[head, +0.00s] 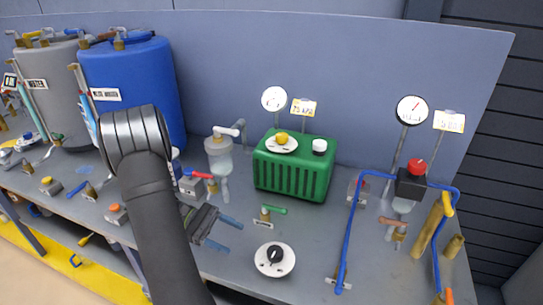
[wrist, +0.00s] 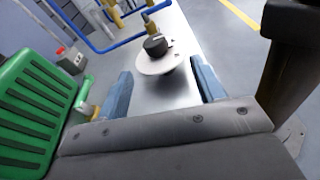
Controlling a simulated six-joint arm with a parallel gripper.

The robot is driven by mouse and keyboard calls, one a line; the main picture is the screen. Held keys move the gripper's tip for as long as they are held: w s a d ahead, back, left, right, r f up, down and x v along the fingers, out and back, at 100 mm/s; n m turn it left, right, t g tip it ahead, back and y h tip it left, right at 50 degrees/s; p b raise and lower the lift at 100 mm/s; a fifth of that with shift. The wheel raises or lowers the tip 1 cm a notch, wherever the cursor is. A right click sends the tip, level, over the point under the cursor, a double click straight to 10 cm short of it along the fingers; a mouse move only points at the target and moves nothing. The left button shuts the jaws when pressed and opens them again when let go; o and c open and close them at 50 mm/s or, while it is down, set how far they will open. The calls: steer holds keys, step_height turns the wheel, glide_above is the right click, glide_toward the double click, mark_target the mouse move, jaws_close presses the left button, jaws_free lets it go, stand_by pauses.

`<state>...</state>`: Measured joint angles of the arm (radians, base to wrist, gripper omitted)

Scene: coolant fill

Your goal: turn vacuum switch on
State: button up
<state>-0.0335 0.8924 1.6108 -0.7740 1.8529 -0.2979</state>
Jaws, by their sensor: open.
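A black rotary knob (head: 274,254) sits on a round white plate (head: 261,267) at the front middle of the bench. No readable label shows that it is the vacuum switch, and its pointer setting is too small to tell. In the wrist view the knob (wrist: 156,44) stands beyond the fingertips, roughly between them, on its white plate (wrist: 172,62). My gripper (head: 233,234) is open and empty, to the left of the knob in the head view and apart from it. Its two blue fingers also show in the wrist view (wrist: 166,76).
A green ribbed box (head: 292,180) stands behind the knob, with a small green-handled valve (head: 270,211) in front of it. Blue piping (head: 349,240) and a red-topped black box (head: 411,186) stand to the right. Bare bench (head: 318,243) lies between knob and piping.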

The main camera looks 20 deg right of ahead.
steer(key=s+d+r+m+t+y, duration=0.2)
steer(key=r+m, duration=0.3)
steer(key=r, duration=0.4)
steer(key=s+d+r+m+t+y, duration=0.2)
steer(key=d+r+m+t+y, duration=0.2)
steer(key=r, duration=0.5)
steer(key=s+d+r+m+t+y, duration=0.2)
steer(key=d+r+m+t+y, duration=0.1)
steer(key=r, duration=0.6)
steer(key=d+m+y, duration=0.1)
steer(key=m+y, duration=0.1)
steer(key=m, duration=0.1)
steer(key=shift+s+r, duration=0.25)
steer(key=shift+s, duration=0.1)
steer(key=shift+d, duration=0.1)
steer(key=n+t, duration=0.1)
steer(key=t, duration=0.1)
glide_toward(275, 251)
step_height(275, 251, down, 9)
steer(key=shift+s+d+f, duration=0.1)
steer(key=shift+s, duration=0.05)
steer(key=c, duration=1)
